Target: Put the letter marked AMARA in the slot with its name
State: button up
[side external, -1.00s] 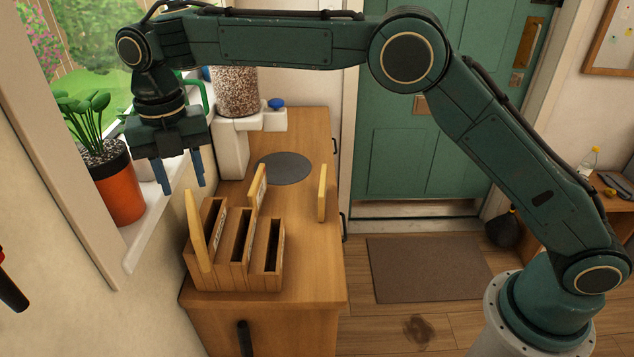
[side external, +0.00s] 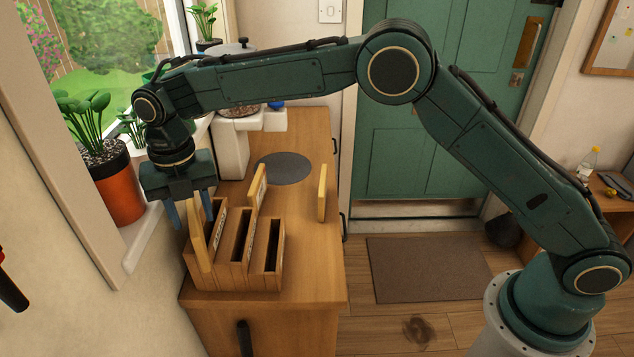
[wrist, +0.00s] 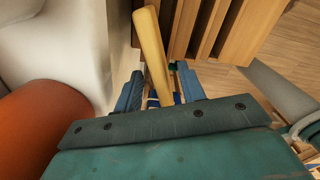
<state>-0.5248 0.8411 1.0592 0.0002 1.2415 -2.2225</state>
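A wooden rack (side external: 236,277) with upright slots stands on the cabinet; it also shows in the wrist view (wrist: 245,32). A pale yellow letter (side external: 201,248) leans, tilted, at its left side. A second letter (side external: 257,192) with a marked face stands behind the rack's middle, and a third (side external: 322,193) stands apart to the right. No name on letters or slots is legible, so I cannot tell which is AMARA. My gripper (side external: 192,213) is low at the left letter. In the wrist view that letter (wrist: 151,45) runs between my open fingers (wrist: 160,92), with gaps beside it.
A potted plant in an orange pot (side external: 121,189) stands on the windowsill close to the left of my gripper. A white dispenser (side external: 232,150) stands behind. A grey round mat (side external: 285,168) lies on the cabinet top (side external: 310,265), which is clear at right.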

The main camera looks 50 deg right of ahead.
jog(key=shift+f, duration=1.05)
jog(key=shift+c, duration=0.2)
grip_shut()
